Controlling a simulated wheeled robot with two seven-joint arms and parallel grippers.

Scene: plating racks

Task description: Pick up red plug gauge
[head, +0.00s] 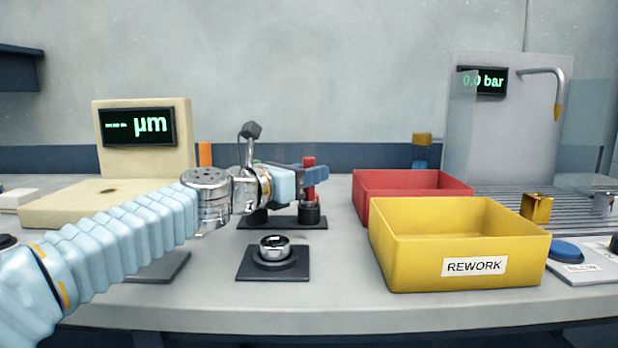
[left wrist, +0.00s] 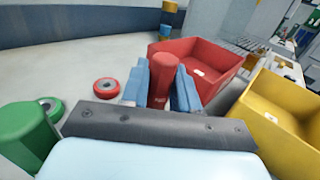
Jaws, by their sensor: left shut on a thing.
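The red plug gauge (head: 309,163) stands upright at the dark rack (head: 290,224) in the middle of the bench. My left gripper (head: 314,175) reaches in from the left and is shut on the gauge. In the left wrist view the red gauge (left wrist: 162,82) sits between the two blue fingers of my left gripper (left wrist: 160,88). The fingers hide part of it in the head view. I cannot tell whether its lower end is still seated in the rack. My right gripper is not in view.
A green gauge (left wrist: 28,135) and a red ring (left wrist: 105,87) are left of the fingers in the wrist view. The red bin (head: 410,182) and yellow REWORK bin (head: 460,260) stand to the right. A metal ring sits on a black pad (head: 250,274) in front.

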